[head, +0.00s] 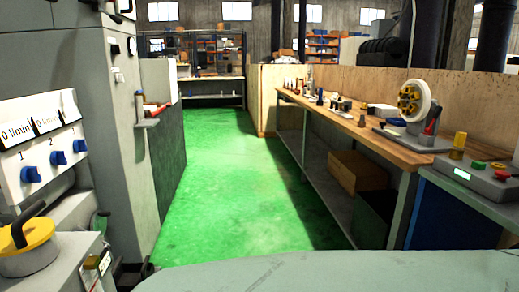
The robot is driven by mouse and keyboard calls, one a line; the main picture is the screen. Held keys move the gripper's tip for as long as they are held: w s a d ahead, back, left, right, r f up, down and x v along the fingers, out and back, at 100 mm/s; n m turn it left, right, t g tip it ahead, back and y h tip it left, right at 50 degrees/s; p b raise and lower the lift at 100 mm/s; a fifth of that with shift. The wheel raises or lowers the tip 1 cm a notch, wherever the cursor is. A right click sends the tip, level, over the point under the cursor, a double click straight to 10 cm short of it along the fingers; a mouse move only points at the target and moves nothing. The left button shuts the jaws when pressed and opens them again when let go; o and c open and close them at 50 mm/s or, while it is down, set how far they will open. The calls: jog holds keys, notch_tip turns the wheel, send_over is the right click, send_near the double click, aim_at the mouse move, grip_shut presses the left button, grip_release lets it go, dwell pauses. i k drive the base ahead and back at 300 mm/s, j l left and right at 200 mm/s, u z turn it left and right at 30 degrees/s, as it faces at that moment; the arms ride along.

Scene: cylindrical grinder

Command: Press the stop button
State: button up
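No part is plainly labelled as the stop button. At the lower left, a small panel (92,268) on the machine has small controls too small to tell apart. My gripper is not in view.
The grey machine (90,80) with blue knobs (58,158) stands on the left. A yellow disc with a black handle (27,246) is at the lower left. A long wooden workbench (345,122) runs along the right. The green floor (225,190) between them is clear.

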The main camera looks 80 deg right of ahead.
aim_at(502, 175)
jog(key=z, duration=4)
